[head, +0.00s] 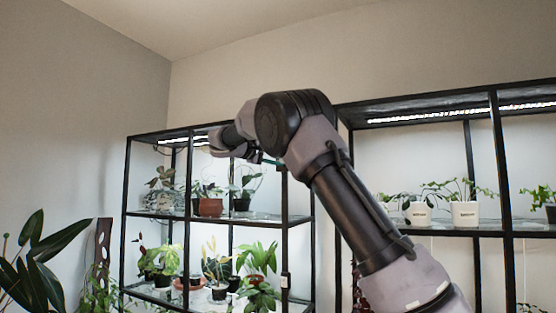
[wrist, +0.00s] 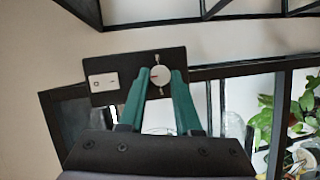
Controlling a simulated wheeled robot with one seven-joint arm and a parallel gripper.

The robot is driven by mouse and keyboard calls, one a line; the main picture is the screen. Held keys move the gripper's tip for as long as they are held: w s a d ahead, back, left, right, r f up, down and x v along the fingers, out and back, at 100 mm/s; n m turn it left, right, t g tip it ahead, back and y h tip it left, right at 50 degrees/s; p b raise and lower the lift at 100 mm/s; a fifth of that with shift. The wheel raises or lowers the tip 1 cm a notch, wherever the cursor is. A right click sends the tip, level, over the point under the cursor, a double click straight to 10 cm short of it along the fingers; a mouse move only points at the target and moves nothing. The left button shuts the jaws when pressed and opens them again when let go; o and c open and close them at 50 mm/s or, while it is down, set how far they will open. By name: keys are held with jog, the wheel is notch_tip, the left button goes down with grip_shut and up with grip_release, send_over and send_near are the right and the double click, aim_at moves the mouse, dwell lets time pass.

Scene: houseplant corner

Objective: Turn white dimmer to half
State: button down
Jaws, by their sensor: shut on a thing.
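The white dimmer (wrist: 161,74) is a round knob on a dark panel (wrist: 122,70) in the wrist view. A small reddish mark shows on the left part of its face. Small pale marks sit above and below it on the panel. My gripper (wrist: 160,80) has teal fingers, one on each side of the dimmer, and is shut on it. In the head view my gripper (head: 270,162) is at the upper right of the left shelf; the dimmer cannot be made out there.
A white rocker switch (wrist: 102,82) is on the same panel, left of the dimmer. Black shelf frames (head: 284,200) surround my gripper. A potted plant (head: 242,186) stands on the upper shelf just below my gripper. More plants (head: 465,203) stand on the right shelf.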

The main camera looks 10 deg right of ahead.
dwell(0.4)
jog(key=c, duration=0.6)
grip_release()
jog(key=v, duration=1)
jog(key=shift+s+a, duration=0.2)
jog(key=shift+a, duration=0.15)
